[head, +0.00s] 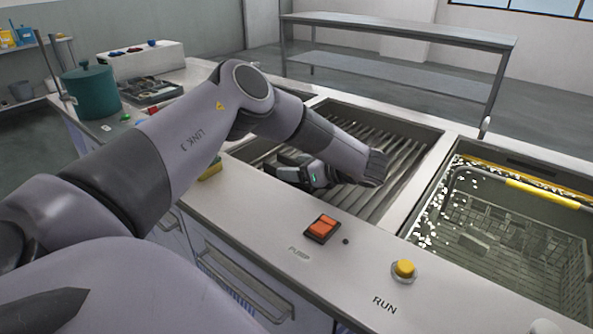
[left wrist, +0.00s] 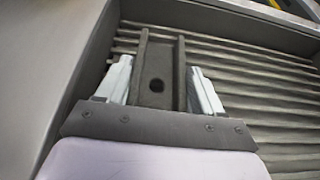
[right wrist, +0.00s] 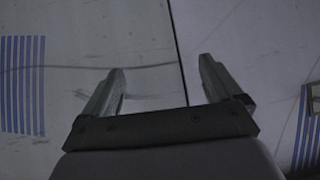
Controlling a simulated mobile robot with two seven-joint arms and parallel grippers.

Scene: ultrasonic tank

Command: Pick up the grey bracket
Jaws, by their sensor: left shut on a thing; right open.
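The grey bracket (left wrist: 158,62), a dark channel shape with raised sides and a round hole, sits between the fingers of my left gripper (left wrist: 160,80) in the left wrist view. The fingers are shut on its two sides. It is over the ribbed basin, close to the basin's wall; I cannot tell whether it touches the ribs. In the head view my left gripper (head: 289,170) reaches into the ribbed basin, and my arm hides part of it. My right gripper (right wrist: 160,82) is open and empty, in front of a pale surface with blue stripes.
The ribbed basin (head: 398,190) lies beside a liquid-filled tank (head: 430,202) with a mesh basket and yellow handle (head: 540,193). An orange switch (head: 323,226) and yellow button (head: 403,268) sit on the front edge. A green pot (head: 88,92) stands at the left.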

